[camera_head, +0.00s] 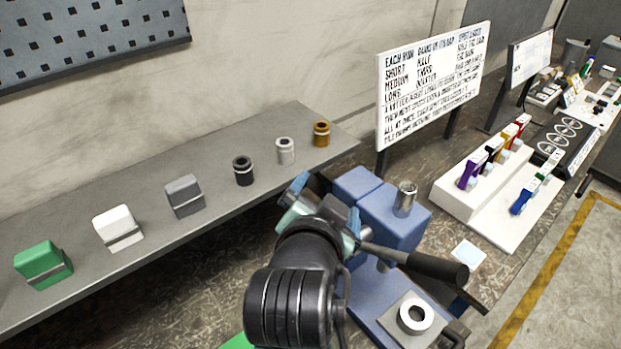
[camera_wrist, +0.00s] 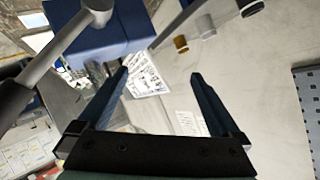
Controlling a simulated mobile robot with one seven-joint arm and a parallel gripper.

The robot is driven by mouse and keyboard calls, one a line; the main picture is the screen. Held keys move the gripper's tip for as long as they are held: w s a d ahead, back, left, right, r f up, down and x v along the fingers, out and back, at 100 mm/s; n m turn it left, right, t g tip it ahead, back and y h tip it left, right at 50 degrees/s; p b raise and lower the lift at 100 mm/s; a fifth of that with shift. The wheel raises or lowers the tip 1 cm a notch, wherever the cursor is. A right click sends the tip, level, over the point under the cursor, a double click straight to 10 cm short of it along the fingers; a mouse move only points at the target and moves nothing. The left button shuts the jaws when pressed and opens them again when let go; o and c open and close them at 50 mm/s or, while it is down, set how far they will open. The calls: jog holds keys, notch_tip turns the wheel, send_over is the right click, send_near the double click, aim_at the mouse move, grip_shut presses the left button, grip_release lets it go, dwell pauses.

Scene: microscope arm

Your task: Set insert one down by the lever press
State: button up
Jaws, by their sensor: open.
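The blue lever press (camera_head: 395,222) stands right of my arm, its black-gripped lever (camera_head: 435,266) pointing right. A pale ring (camera_head: 415,318) sits on the grey plate at its base. Three collared cylinders, possibly the inserts, stand on the grey shelf: dark (camera_head: 243,170), silver (camera_head: 285,150) and brass (camera_head: 321,133). Which is insert one, I cannot tell. The brass (camera_wrist: 181,43) and silver (camera_wrist: 205,25) ones show in the wrist view too. My gripper (camera_wrist: 160,75) is open, with nothing held between its fingers. In the head view it is beside the press, partly hidden by my wrist.
Green (camera_head: 43,265), white (camera_head: 118,227) and grey (camera_head: 184,195) blocks stand on the shelf (camera_head: 150,262). A written board (camera_head: 432,85) stands behind the press. A white rack (camera_head: 480,185) with coloured pieces is at right. A small pale square (camera_head: 467,252) lies on the bench.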

notch_tip(320, 180, up, 19)
jog(key=a+n+t+y, duration=0.1)
jog(key=a+n+t, duration=0.15)
jog(key=t, duration=0.35)
jog(key=s+r+n+t+y, duration=0.1)
jog(key=s+r+n+t, duration=0.2)
jog(key=r, duration=0.6)
jog(key=s+r+n+t, duration=0.3)
jog(key=s+r+t, duration=0.2)
jog(key=s+r, duration=0.3)
notch_tip(320, 180, up, 2)
jog(key=shift+s+a+r+t+y, duration=0.15)
jog(key=shift+s+r+t+y, duration=0.15)
jog(key=shift+y, duration=0.1)
